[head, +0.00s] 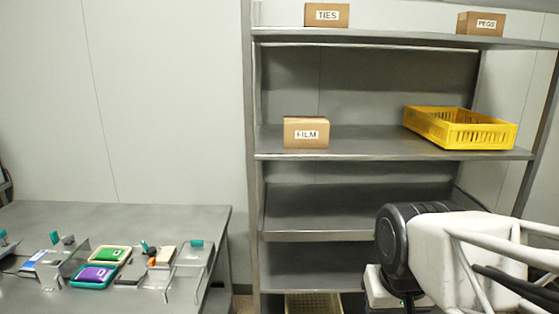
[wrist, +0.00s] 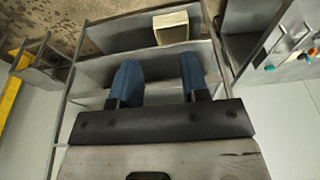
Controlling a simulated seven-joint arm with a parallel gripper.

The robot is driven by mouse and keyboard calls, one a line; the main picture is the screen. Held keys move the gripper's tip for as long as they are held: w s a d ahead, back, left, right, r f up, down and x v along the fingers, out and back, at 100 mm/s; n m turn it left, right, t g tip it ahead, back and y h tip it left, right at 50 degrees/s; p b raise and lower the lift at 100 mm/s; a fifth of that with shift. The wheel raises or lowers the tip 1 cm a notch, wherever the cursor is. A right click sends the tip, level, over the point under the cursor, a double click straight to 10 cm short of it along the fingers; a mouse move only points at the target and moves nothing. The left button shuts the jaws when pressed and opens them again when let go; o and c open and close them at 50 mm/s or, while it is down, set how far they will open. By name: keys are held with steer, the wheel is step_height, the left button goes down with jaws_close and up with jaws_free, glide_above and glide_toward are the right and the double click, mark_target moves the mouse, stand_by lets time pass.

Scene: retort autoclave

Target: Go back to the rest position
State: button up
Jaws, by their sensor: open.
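My gripper (wrist: 158,85) shows in the wrist view with its two blue fingers spread apart. Nothing is between the fingers. The shelf rack (wrist: 98,75) lies beyond them, with a cream-coloured bin (wrist: 172,27) past the fingertips. In the head view my white arm reaches in from the lower right, in front of the rack's lower shelves (head: 320,208). The gripper itself is hidden or out of frame in the head view.
A steel table (head: 150,218) at left holds green and purple trays (head: 93,276), clear stands and small items. The rack carries a FILM box (head: 306,132), a yellow crate (head: 460,128), and TIES (head: 326,15) and PEGS (head: 481,23) boxes. A pale bin (head: 313,303) sits low.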

steer(key=shift+s+d+f, duration=0.25)
steer(key=shift+s+f, duration=0.05)
steer(key=shift+s, duration=0.4)
steer(key=shift+s+d+f, duration=0.25)
steer(key=shift+s+f, duration=0.05)
steer(key=shift+s, duration=0.4)
steer(key=shift+w+r, duration=0.1)
steer(key=shift+w, duration=0.05)
stand_by(0.4)
